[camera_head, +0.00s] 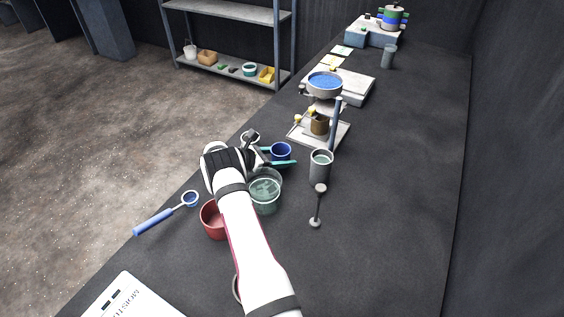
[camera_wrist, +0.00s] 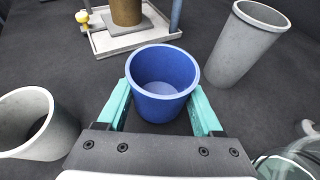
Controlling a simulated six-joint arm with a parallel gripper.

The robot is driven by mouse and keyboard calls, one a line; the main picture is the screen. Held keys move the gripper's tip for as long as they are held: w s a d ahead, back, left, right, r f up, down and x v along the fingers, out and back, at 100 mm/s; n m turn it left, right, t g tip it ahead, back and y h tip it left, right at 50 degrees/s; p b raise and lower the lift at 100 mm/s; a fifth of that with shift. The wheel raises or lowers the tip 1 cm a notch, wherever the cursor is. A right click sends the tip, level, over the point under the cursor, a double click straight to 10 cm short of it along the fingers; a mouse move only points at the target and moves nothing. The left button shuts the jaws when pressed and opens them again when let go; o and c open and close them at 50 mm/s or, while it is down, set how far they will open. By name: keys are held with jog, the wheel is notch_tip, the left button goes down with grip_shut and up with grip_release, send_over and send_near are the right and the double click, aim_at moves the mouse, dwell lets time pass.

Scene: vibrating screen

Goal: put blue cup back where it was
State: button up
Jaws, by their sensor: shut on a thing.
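The blue cup (camera_wrist: 163,80) is between the two teal fingers of my gripper (camera_wrist: 162,108) in the wrist view. It is upright and looks empty. In the head view the blue cup (camera_head: 281,150) shows between the fingers of my gripper (camera_head: 277,157), beyond the clear container. My gripper is shut on the cup's sides. Whether the cup's base touches the bench is hard to tell.
A grey cylinder (camera_head: 321,167) stands right of the cup, and a pale cup (camera_wrist: 35,125) is at its left. A glass beaker (camera_head: 264,196) and red cup (camera_head: 213,222) stand nearer. A tray stand (camera_head: 340,136) is behind. The bench's right side is clear.

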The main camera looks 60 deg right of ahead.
jog(key=shift+f, duration=1.05)
jog(key=o, duration=1.1)
jog(key=shift+f, duration=0.15)
